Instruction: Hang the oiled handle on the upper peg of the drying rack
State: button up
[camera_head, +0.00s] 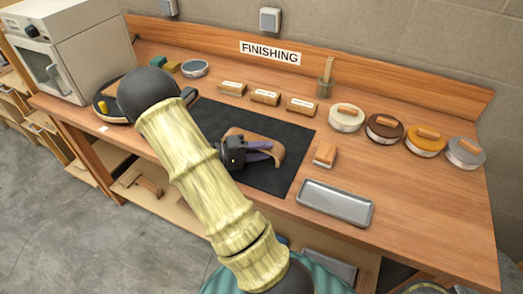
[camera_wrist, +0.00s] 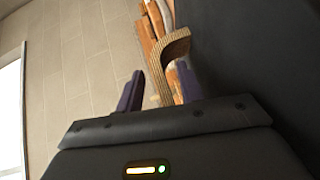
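The handle (camera_head: 279,157) is a bent strip of light brown laminated wood on the black mat (camera_head: 290,123) on the bench. In the wrist view the handle (camera_wrist: 172,48) shows its curved end just ahead of the fingers and partly between them. My gripper (camera_head: 266,151) is low over the mat at the handle, its purple fingers overlapping it in the head view. In the wrist view the fingers of my gripper (camera_wrist: 160,85) stand apart, with a gap beside the wood. The gripper body hides part of the handle. No drying rack or peg can be made out.
A wooden block brush (camera_head: 325,153) and a metal tray (camera_head: 335,203) lie right of the mat. Small labelled blocks (camera_head: 265,97) line its back edge. Several round tins (camera_head: 384,128) with brushes stand at the right. A white oven (camera_head: 70,45) stands at the left.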

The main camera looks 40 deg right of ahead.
jog(key=shift+r, duration=0.15)
jog(key=shift+w+a, duration=0.2)
jog(key=shift+a, duration=0.1)
jog(key=b+v, duration=0.1)
jog(key=v, duration=1)
jog(key=shift+w+a+b, duration=0.1)
jog(key=shift+a+b, duration=0.1)
jog(key=shift+b, duration=0.15)
